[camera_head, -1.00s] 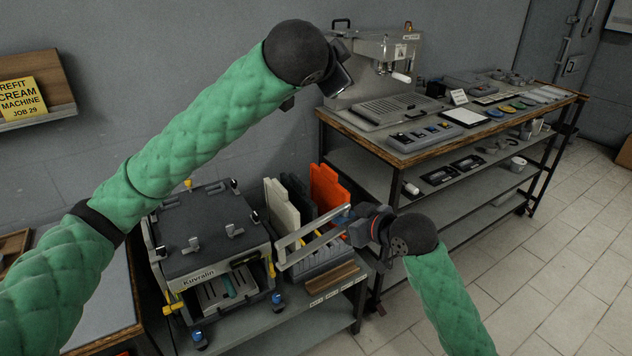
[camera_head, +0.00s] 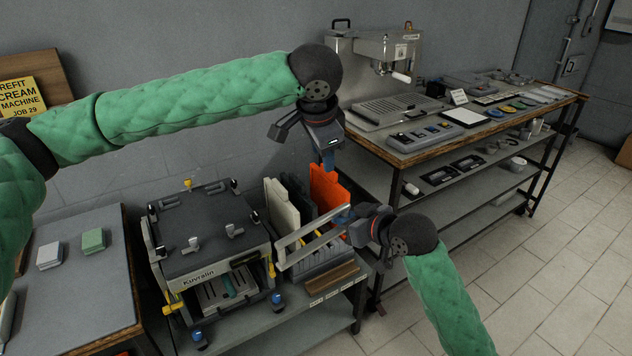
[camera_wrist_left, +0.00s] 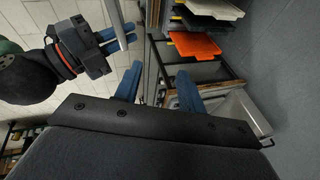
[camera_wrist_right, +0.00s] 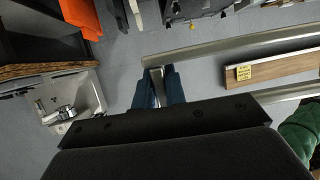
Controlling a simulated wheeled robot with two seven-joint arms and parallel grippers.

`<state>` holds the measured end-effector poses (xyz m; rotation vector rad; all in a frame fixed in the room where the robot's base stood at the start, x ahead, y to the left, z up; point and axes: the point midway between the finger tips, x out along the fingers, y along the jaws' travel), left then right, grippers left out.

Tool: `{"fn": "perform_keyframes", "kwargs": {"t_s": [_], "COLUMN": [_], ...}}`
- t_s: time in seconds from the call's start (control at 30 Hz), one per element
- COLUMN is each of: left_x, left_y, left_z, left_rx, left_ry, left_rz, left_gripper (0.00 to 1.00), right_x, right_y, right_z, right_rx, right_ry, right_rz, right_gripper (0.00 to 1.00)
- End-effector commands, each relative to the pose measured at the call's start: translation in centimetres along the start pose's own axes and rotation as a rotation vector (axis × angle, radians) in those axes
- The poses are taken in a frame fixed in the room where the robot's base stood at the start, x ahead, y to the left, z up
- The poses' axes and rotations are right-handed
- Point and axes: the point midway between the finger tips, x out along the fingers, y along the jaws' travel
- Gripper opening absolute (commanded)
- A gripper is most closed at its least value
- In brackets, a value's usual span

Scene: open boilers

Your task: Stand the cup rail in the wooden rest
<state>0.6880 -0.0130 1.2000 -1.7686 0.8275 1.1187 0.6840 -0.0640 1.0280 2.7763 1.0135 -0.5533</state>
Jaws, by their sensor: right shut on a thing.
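The cup rail (camera_head: 305,243) is a pale metal frame of long bars, held in the air in front of the upright boards. My right gripper (camera_head: 346,215) is shut on its right end. In the right wrist view the rail (camera_wrist_right: 235,45) runs off to the right from between the blue fingers (camera_wrist_right: 163,88).
A boxy boiler unit (camera_head: 210,245) stands left of the rail. White, dark and orange boards (camera_head: 328,187) stand upright behind it. A workbench (camera_head: 425,152) with an espresso machine (camera_head: 385,60) is at the right. A grey table (camera_head: 75,285) is at the left.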

Motion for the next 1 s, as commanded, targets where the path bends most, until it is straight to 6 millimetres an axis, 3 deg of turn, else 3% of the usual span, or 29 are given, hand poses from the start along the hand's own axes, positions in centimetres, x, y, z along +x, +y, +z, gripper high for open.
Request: {"fn": "perform_keyframes", "kwargs": {"t_s": [0.1, 0.33, 0.67, 1.0], "left_x": [1.6, 0.7, 1.1, 5.5], "left_y": [2.6, 5.6, 6.0, 7.5], "left_z": [1.8, 3.7, 4.2, 5.3], "left_rx": [-0.057, -0.177, -0.282, -0.282], "left_ry": [-0.107, -0.238, -0.278, -0.278], "left_rz": [0.132, 0.299, 0.296, 0.295], "left_gripper": [0.4, 0.4, 0.4, 0.4], "right_x": [0.0, 0.0, 0.0, 0.0], "right_y": [0.0, 0.0, 0.0, 0.0], "right_z": [-0.1, -0.1, -0.1, -0.1], "right_rx": [0.0, 0.0, 0.0, 0.0], "right_ry": [0.001, 0.001, 0.001, 0.001], "right_rz": [0.0, 0.0, 0.0, 0.0], "right_gripper": [0.0, 0.0, 0.0, 0.0]}}
